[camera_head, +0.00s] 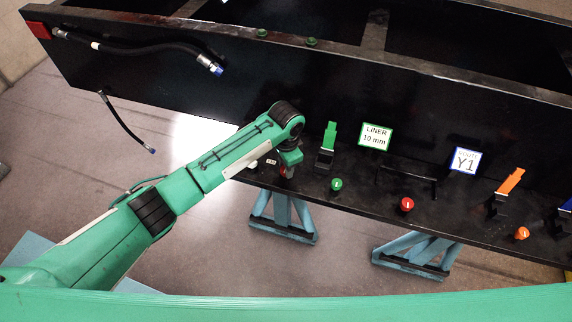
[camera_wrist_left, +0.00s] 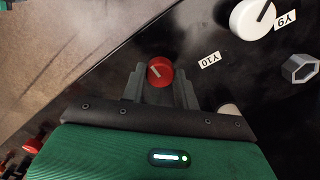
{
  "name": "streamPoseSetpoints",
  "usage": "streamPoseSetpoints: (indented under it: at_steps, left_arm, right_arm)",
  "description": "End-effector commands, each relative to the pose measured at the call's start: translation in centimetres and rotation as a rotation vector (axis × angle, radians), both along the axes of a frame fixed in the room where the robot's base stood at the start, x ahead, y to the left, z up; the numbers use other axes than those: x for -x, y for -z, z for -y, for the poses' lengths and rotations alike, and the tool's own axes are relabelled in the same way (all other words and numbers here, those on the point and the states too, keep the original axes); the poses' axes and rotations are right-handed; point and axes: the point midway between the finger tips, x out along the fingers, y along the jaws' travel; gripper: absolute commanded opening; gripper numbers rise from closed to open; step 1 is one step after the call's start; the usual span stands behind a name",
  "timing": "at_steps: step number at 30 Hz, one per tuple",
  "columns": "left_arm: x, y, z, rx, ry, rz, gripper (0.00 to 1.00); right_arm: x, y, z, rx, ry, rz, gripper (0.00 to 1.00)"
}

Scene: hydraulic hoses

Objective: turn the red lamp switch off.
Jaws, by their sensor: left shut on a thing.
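In the left wrist view a round red switch knob (camera_wrist_left: 160,72) with a pale pointer line sits on the black panel, between the grey fingers of my left gripper (camera_wrist_left: 161,88). The fingers are shut on its sides. The pointer line runs slantwise, toward the upper left. In the head view my left gripper (camera_head: 289,160) reaches down to the panel's lower ledge and hides most of this knob. Only a little red (camera_head: 283,172) shows beside the fingers. My right gripper is not in view.
Along the ledge are a green knob (camera_head: 336,184), another red knob (camera_head: 406,204), an orange knob (camera_head: 522,233) and a green lever (camera_head: 329,136). A black hose (camera_head: 140,47) hangs at upper left.

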Motion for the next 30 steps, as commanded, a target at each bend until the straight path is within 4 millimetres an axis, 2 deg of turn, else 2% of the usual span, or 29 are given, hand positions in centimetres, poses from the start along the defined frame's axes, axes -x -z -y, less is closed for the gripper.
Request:
streamPoseSetpoints:
  at_steps: [1, 4, 13, 17, 20, 30]
  left_arm:
    - [0.0, 0.0, -0.1, 0.000, -0.002, 0.001, 0.32]
    - [0.0, 0.0, -0.1, 0.000, -0.001, 0.000, 0.52]
    - [0.0, -0.1, 0.0, 0.000, 0.000, 0.000, 0.52]
    - [-0.1, -0.9, 0.0, 0.002, 0.000, 0.002, 0.52]
    - [-0.1, -2.5, 0.0, 0.002, 0.001, 0.005, 0.52]
    - [-0.1, -10.2, 0.0, 0.003, 0.001, 0.005, 0.52]
  right_arm:
    - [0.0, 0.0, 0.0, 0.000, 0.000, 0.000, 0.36]
    - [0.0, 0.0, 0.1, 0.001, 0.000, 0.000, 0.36]
    - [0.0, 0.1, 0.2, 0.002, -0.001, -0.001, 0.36]
    - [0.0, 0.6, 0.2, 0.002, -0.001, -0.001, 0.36]
    - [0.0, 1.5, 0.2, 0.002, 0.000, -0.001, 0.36]
    - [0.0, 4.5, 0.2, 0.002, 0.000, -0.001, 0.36]
